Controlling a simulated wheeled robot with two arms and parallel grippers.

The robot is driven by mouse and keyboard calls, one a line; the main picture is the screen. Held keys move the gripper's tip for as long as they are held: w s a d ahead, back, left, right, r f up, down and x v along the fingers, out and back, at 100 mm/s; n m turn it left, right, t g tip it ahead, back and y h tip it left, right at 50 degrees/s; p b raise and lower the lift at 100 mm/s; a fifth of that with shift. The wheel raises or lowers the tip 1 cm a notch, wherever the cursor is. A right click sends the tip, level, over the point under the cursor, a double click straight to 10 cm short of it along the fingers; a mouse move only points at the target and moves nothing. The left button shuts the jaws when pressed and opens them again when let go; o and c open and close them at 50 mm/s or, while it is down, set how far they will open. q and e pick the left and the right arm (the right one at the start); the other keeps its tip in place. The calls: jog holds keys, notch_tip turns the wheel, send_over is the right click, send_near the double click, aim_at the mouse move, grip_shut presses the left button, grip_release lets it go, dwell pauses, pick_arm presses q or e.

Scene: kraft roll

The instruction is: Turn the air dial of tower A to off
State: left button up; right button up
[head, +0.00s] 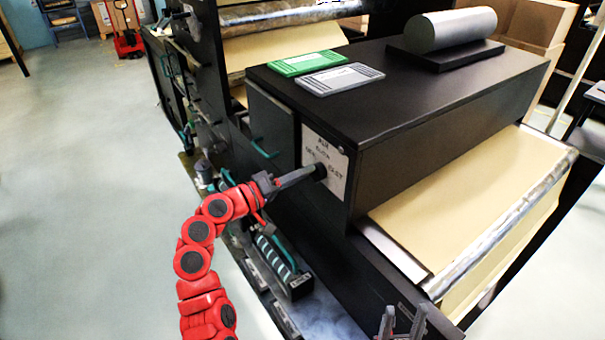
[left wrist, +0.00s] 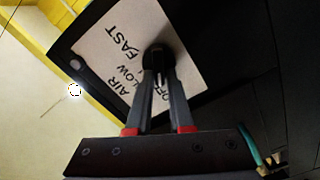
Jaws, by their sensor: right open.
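The air dial (head: 320,171) is a round black knob on a white label plate (head: 324,158) on the side of the dark machine housing. In the left wrist view the dial (left wrist: 157,54) sits at the fingertips, and the plate (left wrist: 108,53) shows the words AIR, LOW, OFF and FAST. My left gripper (head: 316,172) reaches the dial from the left, its grey fingers close together on either side of the knob. The fingers hide part of the dial and lettering, so I cannot tell where it points. My right gripper (head: 402,322) is open and empty at the bottom edge.
A green card (head: 293,63) and a grey card (head: 340,79) lie on the housing top, with a grey cylinder (head: 450,29) behind. Brown paper (head: 470,200) runs over a roller at the right. Teal pipes stick out below the dial. The floor at left is clear.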

pick_arm(q)
jog(key=o, duration=0.3)
jog(key=shift+o, duration=0.2)
jog(key=b+v, duration=0.5)
jog(key=v, duration=1.2)
jog(key=shift+s+a, duration=0.15)
